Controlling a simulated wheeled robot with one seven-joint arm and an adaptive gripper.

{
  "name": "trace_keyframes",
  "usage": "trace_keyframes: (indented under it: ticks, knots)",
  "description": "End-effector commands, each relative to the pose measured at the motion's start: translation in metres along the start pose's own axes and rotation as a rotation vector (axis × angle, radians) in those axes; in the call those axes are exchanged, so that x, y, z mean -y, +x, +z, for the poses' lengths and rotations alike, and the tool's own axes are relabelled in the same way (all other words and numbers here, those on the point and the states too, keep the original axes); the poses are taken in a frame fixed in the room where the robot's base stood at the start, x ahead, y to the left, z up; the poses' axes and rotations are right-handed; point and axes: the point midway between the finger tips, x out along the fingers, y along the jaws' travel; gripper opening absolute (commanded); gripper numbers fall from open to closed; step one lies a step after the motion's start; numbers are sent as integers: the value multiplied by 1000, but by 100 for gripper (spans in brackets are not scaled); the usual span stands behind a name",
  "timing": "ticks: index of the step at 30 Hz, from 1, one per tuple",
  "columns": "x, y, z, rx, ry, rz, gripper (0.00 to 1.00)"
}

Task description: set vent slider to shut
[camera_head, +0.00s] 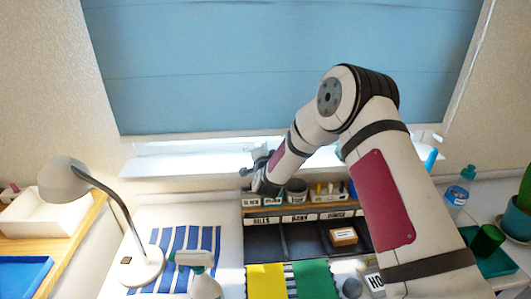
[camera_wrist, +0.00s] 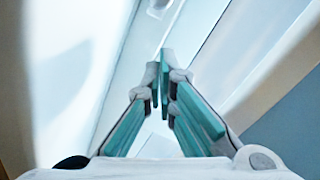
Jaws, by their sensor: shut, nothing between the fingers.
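My gripper (camera_head: 257,163) is at the window sill, just above the left end of the desk organizer, with my arm reaching in from the right. In the wrist view its two teal-padded fingers (camera_wrist: 165,72) come together at the tips, shut and empty. They point along a pale strip that looks like the window frame or sill. A small pale piece (camera_wrist: 158,8) shows ahead of the fingertips at the top edge; I cannot tell whether it is the vent slider. I cannot make out the slider or its setting in the head view.
A blue blind (camera_head: 280,65) covers the window above the sill (camera_head: 185,158). Below my gripper stands the organizer (camera_head: 290,217) with labelled slots and small containers. A desk lamp (camera_head: 68,182) and a spray bottle (camera_head: 203,275) stand left; a soap bottle (camera_head: 457,190) stands right.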

Motion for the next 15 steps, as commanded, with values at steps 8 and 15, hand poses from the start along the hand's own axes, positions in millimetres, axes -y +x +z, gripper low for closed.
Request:
trace_keyframes:
  ticks: [8, 15]
  knots:
    - [2, -30, -4, 2, -1, 1, 0]
    - [2, -71, -4, 3, -1, 1, 0]
